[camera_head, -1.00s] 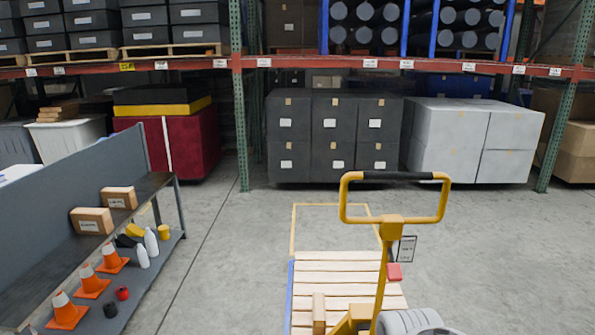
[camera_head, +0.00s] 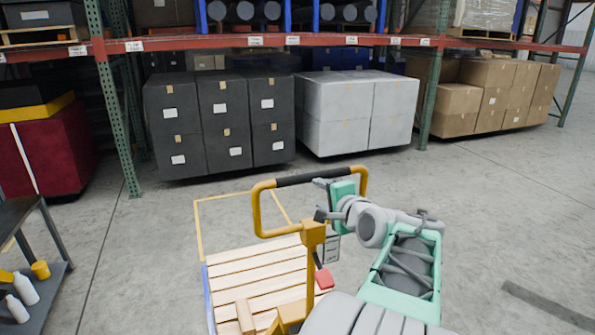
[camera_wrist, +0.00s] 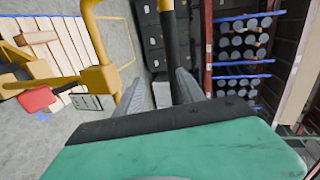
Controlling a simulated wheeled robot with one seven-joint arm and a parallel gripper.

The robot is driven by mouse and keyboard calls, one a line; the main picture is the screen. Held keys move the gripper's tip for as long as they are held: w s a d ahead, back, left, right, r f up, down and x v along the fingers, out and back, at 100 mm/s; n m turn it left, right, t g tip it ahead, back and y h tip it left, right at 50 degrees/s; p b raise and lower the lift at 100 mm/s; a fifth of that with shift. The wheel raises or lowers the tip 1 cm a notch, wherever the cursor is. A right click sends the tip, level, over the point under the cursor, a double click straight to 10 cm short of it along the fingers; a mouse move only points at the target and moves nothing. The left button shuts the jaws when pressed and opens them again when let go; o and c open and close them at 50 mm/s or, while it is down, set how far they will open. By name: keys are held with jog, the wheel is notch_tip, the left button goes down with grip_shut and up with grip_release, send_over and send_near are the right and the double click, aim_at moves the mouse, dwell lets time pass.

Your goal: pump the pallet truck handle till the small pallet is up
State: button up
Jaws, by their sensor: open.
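The pallet truck's yellow handle (camera_head: 257,215) is an upright loop with a black grip (camera_head: 308,177) along its top. The small pallet (camera_head: 250,272), of pale wooden slats, lies low in front of the truck; any gap beneath it cannot be made out. My gripper (camera_head: 321,198) is at the right part of the loop, just by the black grip. In the wrist view, the open fingers (camera_wrist: 160,88) stand on both sides of the black grip (camera_wrist: 169,40), which runs between them. Contact cannot be told. The yellow loop (camera_wrist: 92,35) also shows there.
A red part (camera_head: 324,280) and a small sign (camera_head: 331,250) are by the handle's post. A yellow floor outline (camera_head: 198,222) surrounds the pallet's far end. Dark boxes (camera_head: 220,120) and grey-white boxes (camera_head: 357,110) stand behind under racking. The floor at right is mostly clear.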

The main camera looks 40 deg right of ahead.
jog(key=w+d+m+p, duration=0.1)
jog(key=w+d, duration=0.2)
jog(key=w, duration=0.3)
jog(key=shift+w+d+f+t+p, duration=0.2)
jog(key=shift+w+d+t+p, duration=0.1)
jog(key=shift+w+d+p, duration=0.1)
